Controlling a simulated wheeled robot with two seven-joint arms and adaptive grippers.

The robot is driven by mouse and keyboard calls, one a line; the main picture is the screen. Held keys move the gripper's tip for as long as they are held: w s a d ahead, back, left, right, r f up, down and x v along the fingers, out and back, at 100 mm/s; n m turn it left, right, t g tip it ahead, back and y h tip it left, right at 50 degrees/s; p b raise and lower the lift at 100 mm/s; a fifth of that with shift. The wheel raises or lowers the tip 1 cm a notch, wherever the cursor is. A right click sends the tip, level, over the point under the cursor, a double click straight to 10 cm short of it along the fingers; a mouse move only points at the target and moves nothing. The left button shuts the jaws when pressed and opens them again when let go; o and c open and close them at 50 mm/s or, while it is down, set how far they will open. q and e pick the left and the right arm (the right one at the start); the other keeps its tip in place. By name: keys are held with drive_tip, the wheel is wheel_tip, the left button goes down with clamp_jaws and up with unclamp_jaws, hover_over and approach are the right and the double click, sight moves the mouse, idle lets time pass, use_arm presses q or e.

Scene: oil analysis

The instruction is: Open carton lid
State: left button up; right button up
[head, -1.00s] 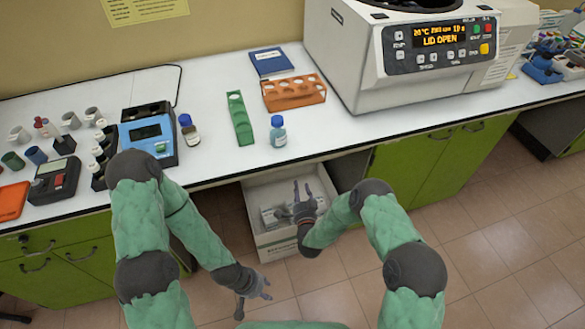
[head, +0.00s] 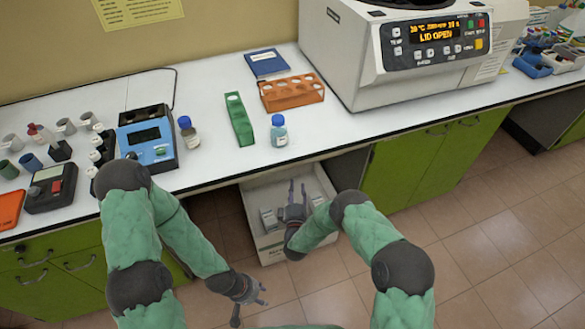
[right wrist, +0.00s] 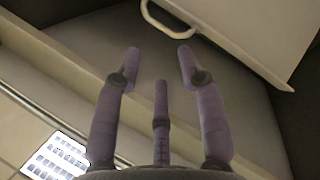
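A white carton (head: 270,247) stands on the floor under the bench, its top open in the head view. I cannot make out a separate lid there. Small pale packs (head: 268,219) lie inside it. My right gripper (head: 297,186) is over the carton's opening, fingers spread and empty, pointing toward its far side. In the right wrist view (right wrist: 158,62) its three fingers are apart with nothing between them; whether they touch the carton cannot be told. My left gripper (head: 250,302) hangs over the floor at the front left of the carton, fingers apart and empty.
The bench top (head: 220,180) overhangs the carton's back. Green cabinets (head: 405,170) stand to its right. Floor in front is clear.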

use_arm(q)
drive_tip(key=shift+s+a+f+b, duration=0.1)
drive_tip(key=shift+a+f+b, duration=0.1)
drive_tip(key=shift+f+b, duration=0.9)
drive_tip(key=shift+s+a+f+b, duration=0.1)
drive_tip(key=shift+a+f+b, duration=0.1)
drive_tip(key=shift+f+b, duration=0.85)
use_arm(e)
drive_tip(key=w+n+h, duration=0.1)
drive_tip(key=w+n, duration=0.4)
drive_tip(key=w, duration=0.5)
drive_tip(key=shift+w+d+r+n, duration=0.15)
drive_tip(key=shift+w+r+n, duration=0.15)
drive_tip(key=shift+r, duration=0.15)
clamp_jaws()
